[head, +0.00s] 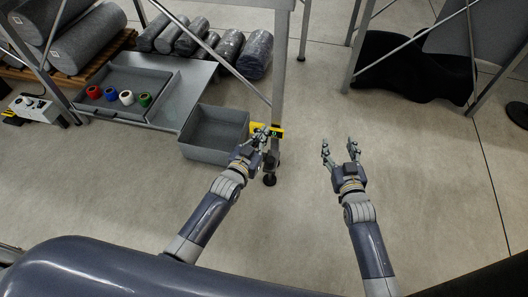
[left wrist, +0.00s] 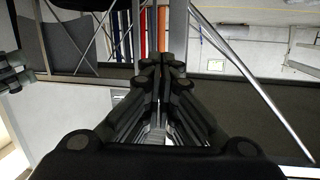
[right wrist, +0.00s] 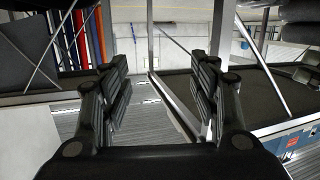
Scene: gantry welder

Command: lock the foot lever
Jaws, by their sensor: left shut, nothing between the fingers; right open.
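A small yellow part with a green patch (head: 277,132) sits at the lower end of a grey frame leg in the head view; it looks like the foot lever, but its lever shape and position cannot be made out. A dark foot (head: 269,179) stands on the floor just below it. My left gripper (head: 262,131) is at the yellow part and partly covers it; I cannot tell whether they touch. In the left wrist view its fingers (left wrist: 162,64) are together and empty. My right gripper (head: 339,147) is open and empty, to the right of the leg; its fingers (right wrist: 158,64) show wide apart in the right wrist view.
A grey open bin (head: 215,153) lies left of my left gripper. Behind it is a tray (head: 160,84) with coloured rolls. Grey cylinders (head: 165,35) lie at the back. A dark draped shape (head: 410,75) is under the right frame. The floor around my right gripper is clear.

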